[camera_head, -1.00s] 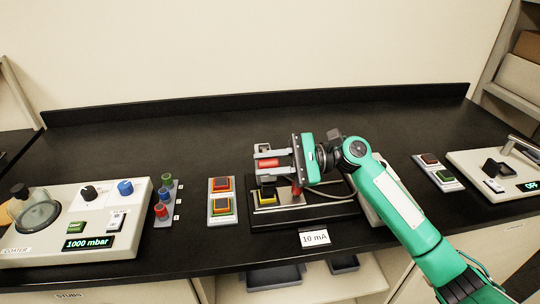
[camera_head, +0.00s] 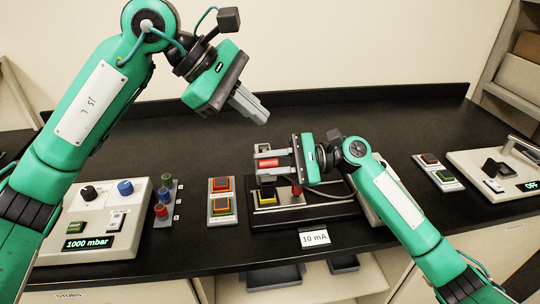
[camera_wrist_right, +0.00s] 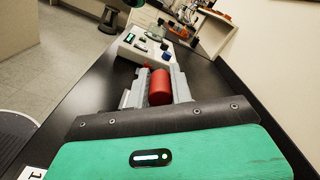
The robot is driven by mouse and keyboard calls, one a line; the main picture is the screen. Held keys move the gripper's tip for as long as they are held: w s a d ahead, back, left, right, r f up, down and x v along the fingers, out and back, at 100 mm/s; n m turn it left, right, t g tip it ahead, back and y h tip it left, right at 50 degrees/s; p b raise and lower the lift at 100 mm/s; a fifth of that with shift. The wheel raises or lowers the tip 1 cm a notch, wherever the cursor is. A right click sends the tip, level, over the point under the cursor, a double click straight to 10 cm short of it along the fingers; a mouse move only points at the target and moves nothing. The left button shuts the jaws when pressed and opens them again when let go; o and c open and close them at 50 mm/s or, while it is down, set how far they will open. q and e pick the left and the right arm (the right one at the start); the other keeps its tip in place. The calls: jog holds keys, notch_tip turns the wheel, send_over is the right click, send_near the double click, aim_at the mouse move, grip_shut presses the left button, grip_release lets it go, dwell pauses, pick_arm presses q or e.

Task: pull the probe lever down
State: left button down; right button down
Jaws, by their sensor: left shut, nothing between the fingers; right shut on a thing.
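My right gripper (camera_head: 272,162) is shut on a red cylinder (camera_head: 265,163), which looks like the grip of the probe lever. The cylinder also shows between the fingers in the right wrist view (camera_wrist_right: 160,87). It is held above a black-based instrument (camera_head: 320,212) with a "10 mA" label (camera_head: 315,238) at its front. The gripper and wrist hide much of the instrument and the lever's arm. A small red part (camera_head: 297,189) shows below the gripper. My left gripper (camera_head: 256,110) is shut and empty, raised above the back of the bench, up and left of the right gripper.
A white coater unit (camera_head: 122,190) reading "1000 mbar" stands at the left, partly behind my left arm. Coloured stubs (camera_head: 161,210) and a two-button panel (camera_head: 221,200) stand beside it. A switch panel (camera_head: 438,173) and a unit reading "OFF" (camera_head: 500,165) are at the right.

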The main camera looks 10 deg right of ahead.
jog(key=shift+f, duration=0.15)
pick_arm(q)
jog(key=s+d+f+m+t+y, duration=0.25)
jog(key=s+m+t+y, duration=0.25)
jog(key=m+t+y, duration=0.4)
jog(key=w+f+m+t, duration=0.1)
jog(key=w+f, duration=0.7)
jog(key=f, duration=0.2)
jog(key=shift+d+t, duration=0.3)
jog(key=shift+d, duration=0.05)
